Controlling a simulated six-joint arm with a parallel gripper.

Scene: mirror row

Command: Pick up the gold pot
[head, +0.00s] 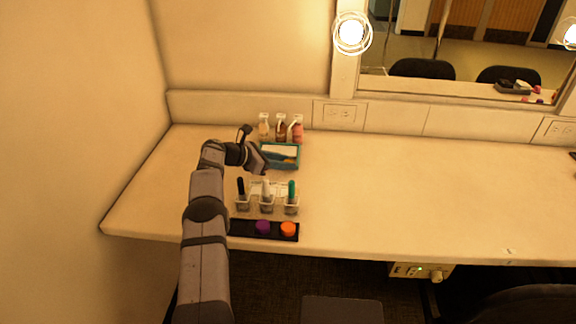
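A black strip tray (276,238) lies near the counter's front edge. A purple pot (263,227) and an orange pot (288,229) stand on it, side by side. I cannot make out a pot that is clearly gold; the tray's left end is by my arm, which may hide part of it. My gripper (260,164) is above the counter, behind the tray and close to the left side of a teal box. Its fingers are too small and dark to tell whether they are open or shut. I see nothing held in it.
Clear cups (267,207) with black, white and teal upright items stand behind the tray. The teal box (289,165) and several small bottles (281,131) are near the back wall. A mirror (460,60) hangs behind. The counter's right side (430,190) is mostly clear.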

